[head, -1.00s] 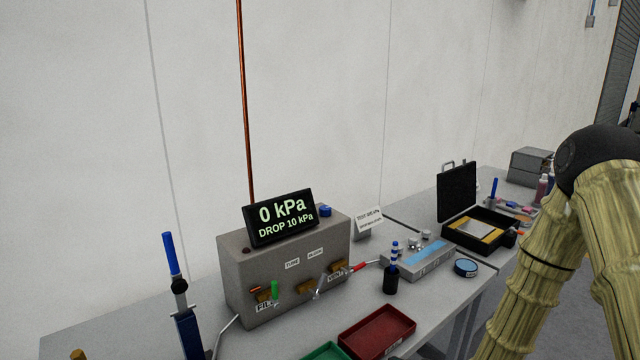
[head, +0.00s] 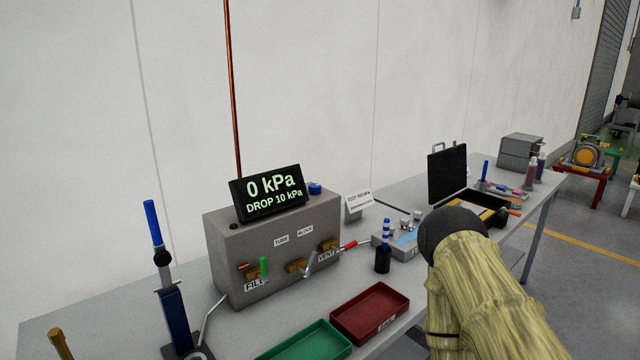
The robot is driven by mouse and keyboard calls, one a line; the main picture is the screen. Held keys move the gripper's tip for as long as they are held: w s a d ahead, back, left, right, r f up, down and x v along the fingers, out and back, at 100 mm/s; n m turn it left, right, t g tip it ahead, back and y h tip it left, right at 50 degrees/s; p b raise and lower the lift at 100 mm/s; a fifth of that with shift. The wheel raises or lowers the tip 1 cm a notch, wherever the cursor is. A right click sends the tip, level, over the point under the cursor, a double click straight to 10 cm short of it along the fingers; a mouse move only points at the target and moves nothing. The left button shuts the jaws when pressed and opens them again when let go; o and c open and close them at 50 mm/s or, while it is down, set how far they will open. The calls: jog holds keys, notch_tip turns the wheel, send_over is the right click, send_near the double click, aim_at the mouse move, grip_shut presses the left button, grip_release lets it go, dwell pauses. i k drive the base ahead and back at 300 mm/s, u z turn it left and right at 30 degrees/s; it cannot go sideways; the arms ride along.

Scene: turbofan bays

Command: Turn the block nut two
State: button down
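A grey test box (head: 222,258) stands on the bench with a display (head: 268,192) on top reading "0 kPa" and "DROP 10 kPa". Its front bears a TUBE label (head: 281,240) and a BLOCK label (head: 305,231). Brass fittings, one near the middle (head: 294,266), sit below these labels. A green handle (head: 264,267) stands by the FILL label, and a red-tipped lever (head: 349,245) is by VENT. I cannot tell which fitting carries the block nut. My arm, in a yellowish sleeve, crosses the lower right; my gripper is out of view.
A green tray (head: 305,343) and a red tray (head: 370,312) lie in front of the box. A blue-handled pump (head: 175,310) stands at its left. A black cup (head: 383,261) and an open black case (head: 447,174) are to the right, the case partly behind my arm.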

aim_at(404, 221)
jog(key=z, duration=2.15)
jog(key=i, duration=1.4)
jog(key=u, duration=2.7)
